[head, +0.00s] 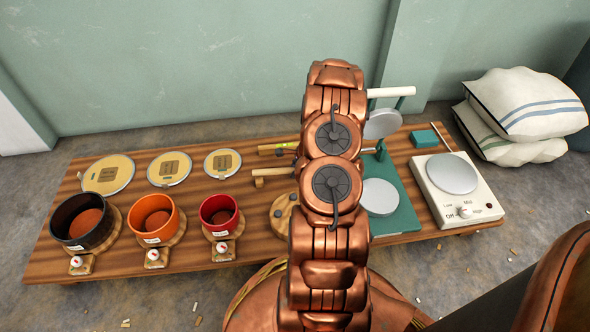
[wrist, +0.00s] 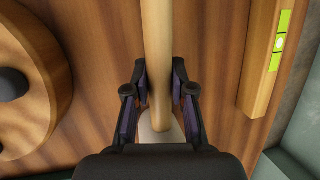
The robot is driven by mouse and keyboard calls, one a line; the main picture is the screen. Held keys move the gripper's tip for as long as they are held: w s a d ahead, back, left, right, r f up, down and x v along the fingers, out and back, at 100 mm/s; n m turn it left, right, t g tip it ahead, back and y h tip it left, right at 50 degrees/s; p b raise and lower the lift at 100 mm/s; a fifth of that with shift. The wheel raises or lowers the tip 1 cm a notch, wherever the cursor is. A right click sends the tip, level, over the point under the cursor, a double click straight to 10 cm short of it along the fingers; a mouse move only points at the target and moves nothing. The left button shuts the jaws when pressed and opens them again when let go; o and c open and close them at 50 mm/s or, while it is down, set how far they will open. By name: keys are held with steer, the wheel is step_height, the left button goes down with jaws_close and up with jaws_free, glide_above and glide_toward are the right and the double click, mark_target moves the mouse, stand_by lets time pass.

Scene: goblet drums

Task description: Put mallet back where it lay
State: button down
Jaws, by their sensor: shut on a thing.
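The mallet's light wooden shaft (wrist: 157,45) runs lengthwise through the middle of the wrist view, with a pale, wider piece at its near end. In the head view a light wooden bar (head: 272,172), which looks like the same shaft, sticks out left of my arm above the bench, with a short piece pointing down at its left end. My gripper (wrist: 159,92) is shut on the shaft, one finger on each side. My arm hides the gripper and the rest of the mallet in the head view. I cannot tell whether the mallet touches the bench.
The wooden bench (head: 130,262) carries three pots, three round lids, a green press (head: 397,200) and a white hot plate (head: 457,185). A wooden bar with a green level vial (wrist: 279,42) lies beside the shaft; a round wooden piece (wrist: 38,45) is opposite. Cushions (head: 525,105) lie right.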

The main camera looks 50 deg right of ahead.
steer(key=shift+f, duration=0.1)
steer(key=c, duration=0.9)
jaws_free()
steer(key=v, duration=1.2)
stand_by(0.3)
